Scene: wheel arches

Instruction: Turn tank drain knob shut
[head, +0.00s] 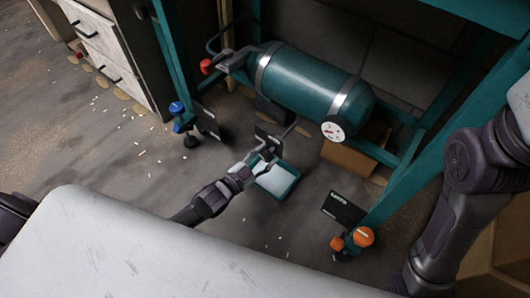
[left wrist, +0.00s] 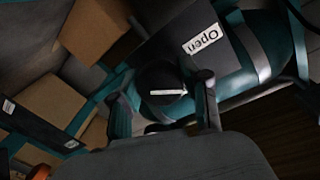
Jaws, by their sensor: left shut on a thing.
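The teal tank (head: 305,82) lies on its side in a teal frame. My left gripper (head: 265,152) is below the tank, over a small teal tray (head: 275,180). In the left wrist view, a dark round knob (left wrist: 165,91) with a white line sits between the fingers of my left gripper, which is shut on it. A dark plate (left wrist: 170,45) with a white "Open" label is behind the knob; it also shows in the head view (head: 268,138). The knob itself is hard to make out in the head view. My right gripper is out of view.
A red knob (head: 207,66), a blue knob (head: 177,108) and an orange knob (head: 363,237) stand around the frame. A white gauge (head: 333,131) is on the tank's right end. Cardboard boxes (head: 348,157) lie under it. Pale bits litter the floor left.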

